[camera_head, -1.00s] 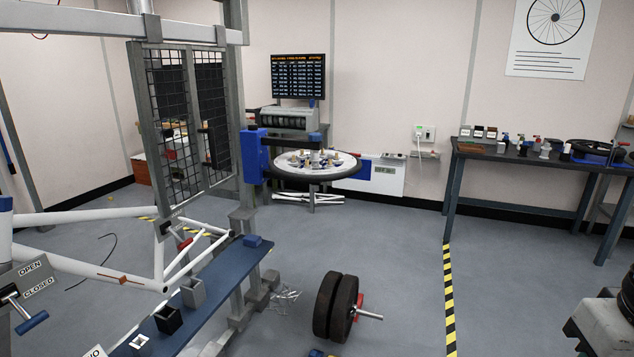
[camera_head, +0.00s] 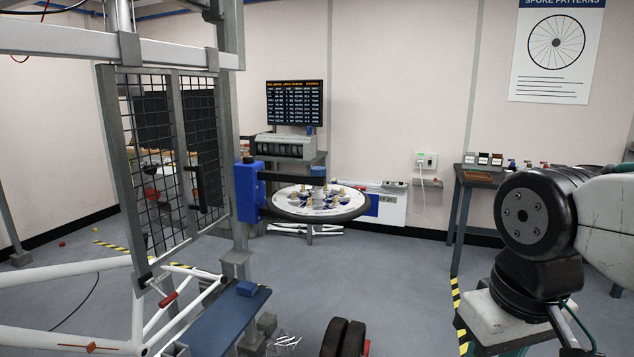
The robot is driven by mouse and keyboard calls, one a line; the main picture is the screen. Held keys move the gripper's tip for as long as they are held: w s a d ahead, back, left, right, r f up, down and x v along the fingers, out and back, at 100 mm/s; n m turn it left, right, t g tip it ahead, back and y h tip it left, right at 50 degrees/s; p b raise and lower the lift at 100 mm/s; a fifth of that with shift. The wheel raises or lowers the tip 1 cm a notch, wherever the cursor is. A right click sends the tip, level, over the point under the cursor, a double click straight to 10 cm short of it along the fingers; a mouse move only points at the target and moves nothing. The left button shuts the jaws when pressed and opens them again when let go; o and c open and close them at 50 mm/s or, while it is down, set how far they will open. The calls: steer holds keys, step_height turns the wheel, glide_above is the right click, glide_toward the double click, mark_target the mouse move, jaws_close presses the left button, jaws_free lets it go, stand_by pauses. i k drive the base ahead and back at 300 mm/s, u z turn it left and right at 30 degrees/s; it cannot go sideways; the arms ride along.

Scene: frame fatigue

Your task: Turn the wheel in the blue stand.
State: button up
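A wheel (camera_head: 318,215) with a dark rim lies flat, its pale face carrying several small pieces too small to tell apart. It is at the side of a blue bracket (camera_head: 247,192) on a grey post, left of the middle. My arm shows large at the right, with a dark joint and pale links. My gripper is not in view. A dark curved edge (camera_head: 622,168) at the far right, behind my arm, may be part of another wheel; whether a blue base is under it is hidden.
A mesh gate (camera_head: 160,160) and white tube frame (camera_head: 70,340) stand at the left. A blue bench (camera_head: 225,320) and dark weight discs (camera_head: 343,338) are at the front. A dark workbench (camera_head: 468,205) is partly behind my arm.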

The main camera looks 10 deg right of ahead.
mark_target(279, 203)
steer(key=k, duration=0.6)
steer(key=z, duration=0.4)
steer(key=i, duration=1.55)
steer(key=u, duration=0.1)
